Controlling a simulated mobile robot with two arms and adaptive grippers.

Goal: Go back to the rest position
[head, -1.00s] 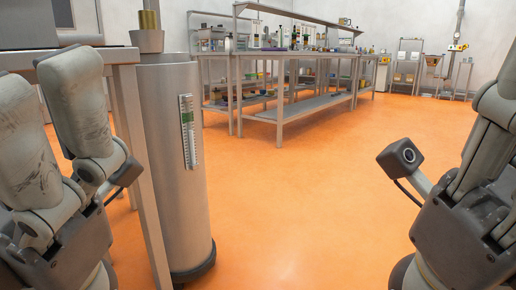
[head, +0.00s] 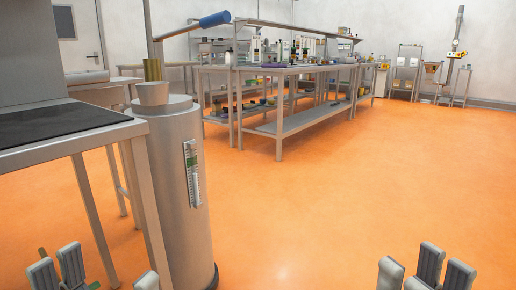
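My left gripper (head: 105,275) is at the bottom left edge, in front of the table leg. Its grey fingers stand apart, with a wide gap between them. A thin green piece (head: 43,254) shows by the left fingers; I cannot tell what it is or whether it is touched. My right gripper (head: 415,272) is at the bottom right edge above bare orange floor. Its fingers are spread and nothing shows between them. Only the finger ends of both grippers are in view; the palms are cut off by the lower edge.
A grey table (head: 60,142) with a black mat stands close on the left. Beside it is a metal cylinder (head: 165,190) with a brass fitting (head: 152,69) and a blue-handled lever (head: 215,20). A lab bench (head: 290,72) stands farther back. The orange floor (head: 350,180) is clear in the middle and right.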

